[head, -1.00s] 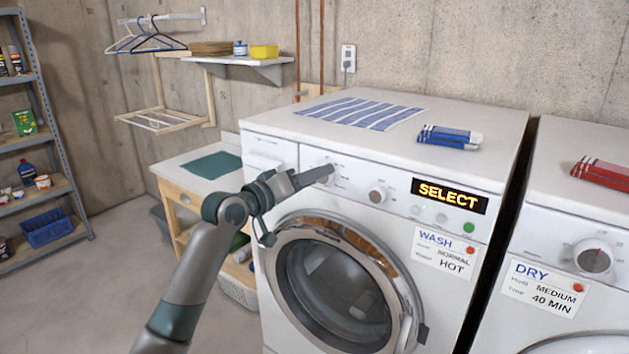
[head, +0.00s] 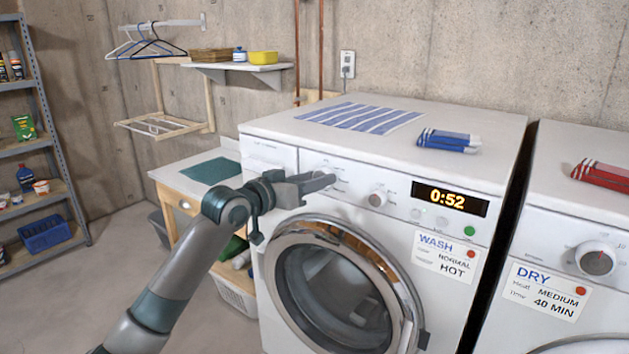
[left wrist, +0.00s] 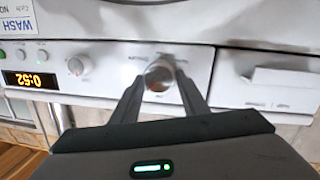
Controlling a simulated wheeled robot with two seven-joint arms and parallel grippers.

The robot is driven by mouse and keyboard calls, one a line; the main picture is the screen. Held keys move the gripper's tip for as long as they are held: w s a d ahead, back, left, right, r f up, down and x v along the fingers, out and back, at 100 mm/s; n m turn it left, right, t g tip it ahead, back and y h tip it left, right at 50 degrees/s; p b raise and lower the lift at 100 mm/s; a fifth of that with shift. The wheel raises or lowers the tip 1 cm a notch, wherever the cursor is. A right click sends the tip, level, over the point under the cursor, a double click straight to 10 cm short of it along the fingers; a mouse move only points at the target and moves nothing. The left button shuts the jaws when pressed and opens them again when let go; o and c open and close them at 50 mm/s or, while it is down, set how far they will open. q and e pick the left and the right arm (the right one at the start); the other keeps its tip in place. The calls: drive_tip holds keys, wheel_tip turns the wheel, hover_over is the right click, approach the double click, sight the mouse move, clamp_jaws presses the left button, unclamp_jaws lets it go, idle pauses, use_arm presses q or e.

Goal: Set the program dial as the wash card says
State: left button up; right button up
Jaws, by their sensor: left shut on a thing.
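My left gripper (head: 326,181) is shut on the program dial (left wrist: 159,73), the left knob on the washer's (head: 395,160) front panel. In the left wrist view, which is upside down, both fingertips (left wrist: 160,92) sit on either side of the metal dial. In the head view the fingers mostly hide the dial and its marks. The washer display (head: 450,198) reads 0:52. The wash card (head: 444,256), below it, reads NORMAL and HOT. A second knob (head: 377,198) stands to the right of the dial. My right gripper is not in view.
The dryer (head: 573,215), with a dry card (head: 545,290), stands at the right across a narrow gap. The round washer door (head: 340,285) is below the panel. A striped cloth (head: 360,117) and a blue folded cloth (head: 448,140) lie on the washer top.

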use_arm(q)
drive_tip(key=o, duration=1.1)
drive_tip(key=shift+c, duration=0.2)
